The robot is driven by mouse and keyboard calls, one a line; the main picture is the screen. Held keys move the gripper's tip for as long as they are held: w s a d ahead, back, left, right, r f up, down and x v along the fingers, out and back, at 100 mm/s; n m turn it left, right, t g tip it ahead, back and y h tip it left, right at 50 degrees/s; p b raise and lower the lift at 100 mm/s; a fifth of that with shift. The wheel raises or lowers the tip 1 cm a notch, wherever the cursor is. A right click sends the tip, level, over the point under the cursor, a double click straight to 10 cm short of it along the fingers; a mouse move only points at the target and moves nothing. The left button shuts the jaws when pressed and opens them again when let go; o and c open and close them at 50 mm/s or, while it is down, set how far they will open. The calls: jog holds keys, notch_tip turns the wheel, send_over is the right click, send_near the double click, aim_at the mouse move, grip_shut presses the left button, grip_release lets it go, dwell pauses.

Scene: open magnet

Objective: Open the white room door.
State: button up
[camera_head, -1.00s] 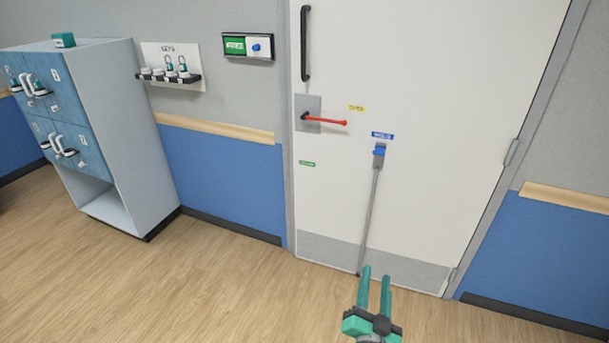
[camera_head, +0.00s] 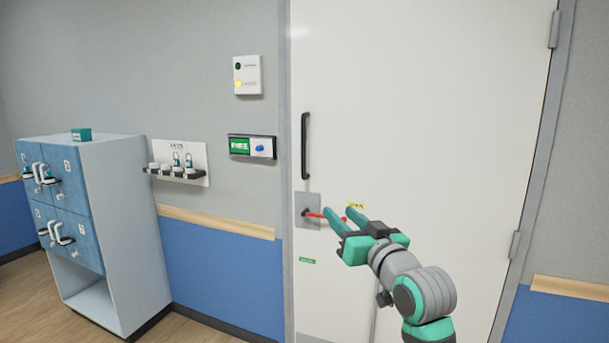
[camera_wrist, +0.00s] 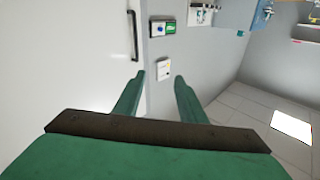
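The white room door (camera_head: 430,110) is shut in its grey frame, with hinges on the right. A black vertical pull bar (camera_head: 305,146) is on its left side, and it also shows in the wrist view (camera_wrist: 133,36). Below it is a red lever handle (camera_head: 314,214) on a grey plate (camera_head: 307,210), partly hidden by my fingers. My gripper (camera_head: 340,216) is raised in front of the door by the lever's right end. Its fingers are apart with nothing between them in the wrist view (camera_wrist: 157,88). I cannot tell whether a finger touches the lever.
Left of the door are a green-and-white panel with a blue button (camera_head: 252,146) and a white box with a yellow light (camera_head: 247,75). A key rack (camera_head: 178,164) and a blue-fronted locker (camera_head: 60,195) stand farther left. A floor bolt rod is mostly hidden behind my arm.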

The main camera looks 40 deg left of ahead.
notch_tip(320, 180, up, 8)
jog(key=s+a+n+g, duration=0.2)
jog(key=s+a+n, duration=0.1)
jog(key=x, duration=1)
jog(key=shift+w+a+f, duration=0.15)
jog(key=shift+w+f, duration=0.05)
jog(key=shift+w, duration=0.1)
jog(key=shift+c, duration=0.2)
grip_shut()
dwell(0.6)
jog(key=shift+o, duration=0.2)
grip_release()
